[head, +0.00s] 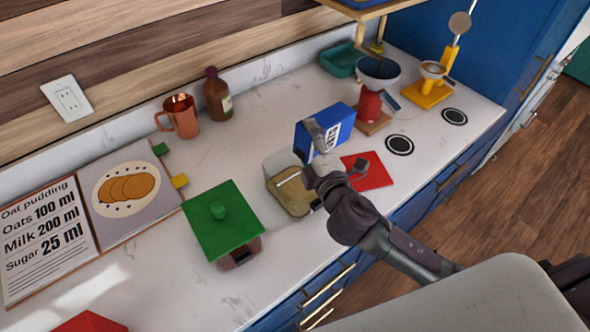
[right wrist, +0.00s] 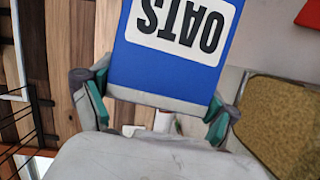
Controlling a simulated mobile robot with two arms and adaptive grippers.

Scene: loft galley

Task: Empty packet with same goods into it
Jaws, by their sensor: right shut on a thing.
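A blue packet (head: 341,121) with a white OATS label is held in my right gripper (head: 314,158). It looks tilted, above the counter behind the open container. In the right wrist view the packet (right wrist: 165,70) sits between the two fingers of the gripper (right wrist: 160,108), its label upside down. The clear container (head: 272,165) stands open just below and left of the gripper; tan oats (head: 292,197) fill part of it. They also show in the right wrist view (right wrist: 288,115). The packet's mouth is hidden. My left gripper is out of view.
A red lid (head: 378,178) with a dark knob lies right of the container. A green-lidded container (head: 222,222) stands to the left. A recipe board (head: 45,240), copper mug (head: 180,117), brown bottle (head: 217,95), funnel (head: 377,72) and yellow scale (head: 428,92) stand around. The front counter is mostly clear.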

